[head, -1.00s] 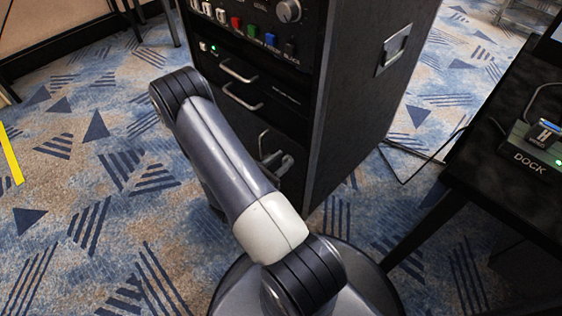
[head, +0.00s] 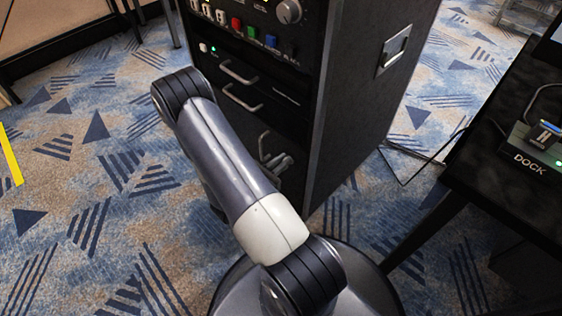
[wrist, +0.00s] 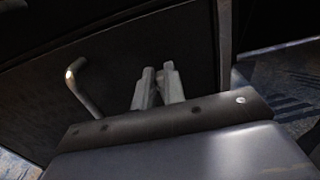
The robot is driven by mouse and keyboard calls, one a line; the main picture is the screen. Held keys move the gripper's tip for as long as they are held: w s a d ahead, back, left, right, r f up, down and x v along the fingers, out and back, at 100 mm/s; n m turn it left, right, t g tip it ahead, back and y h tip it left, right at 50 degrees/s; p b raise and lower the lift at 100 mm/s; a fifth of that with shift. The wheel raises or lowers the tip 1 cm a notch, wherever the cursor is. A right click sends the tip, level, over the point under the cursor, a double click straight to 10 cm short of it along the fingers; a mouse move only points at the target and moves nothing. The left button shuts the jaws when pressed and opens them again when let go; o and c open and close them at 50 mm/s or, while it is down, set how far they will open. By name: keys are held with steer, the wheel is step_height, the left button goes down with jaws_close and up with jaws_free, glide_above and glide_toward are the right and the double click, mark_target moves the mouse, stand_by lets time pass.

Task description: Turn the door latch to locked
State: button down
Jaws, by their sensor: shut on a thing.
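The rack's lower door (head: 262,118) is dark and looks closed, with a metal pull handle (head: 263,146) near its right side. In the wrist view the handle (wrist: 82,88) stands to the left of my gripper. My gripper (head: 280,162) is at the right part of this door, close to the rack's right edge. In the wrist view the two grey fingers of my gripper (wrist: 157,84) are close together against the door panel, shut on the latch. The latch itself is hidden by the fingers, so I cannot tell its angle.
The black rack (head: 362,95) has drawer handles (head: 240,72) and a panel of coloured switches (head: 252,32) above. A black table (head: 515,190) with a dock (head: 535,150) stands at the right. Patterned carpet (head: 90,220) is free at the left.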

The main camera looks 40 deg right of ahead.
steer(key=n+p, duration=0.1)
steer(key=n, duration=0.1)
steer(key=w+n, duration=0.1)
steer(key=n, duration=0.1)
steer(key=shift+p, duration=0.4)
steer(key=shift+w+a+f+n+p, duration=0.1)
steer(key=shift+w+f+n+p, duration=0.25)
steer(key=shift+n, duration=1.95)
steer(key=shift+w+d+f+n+p, duration=0.15)
steer(key=shift+f+n+p, duration=0.35)
steer(key=shift+n, duration=1.8)
steer(key=shift+w+a+f+n+p, duration=0.15)
steer(key=shift+w+f+n+p, duration=0.2)
steer(key=shift+n, duration=1.95)
steer(key=shift+s+f, duration=0.1)
steer(key=c, duration=1.5)
jaws_free()
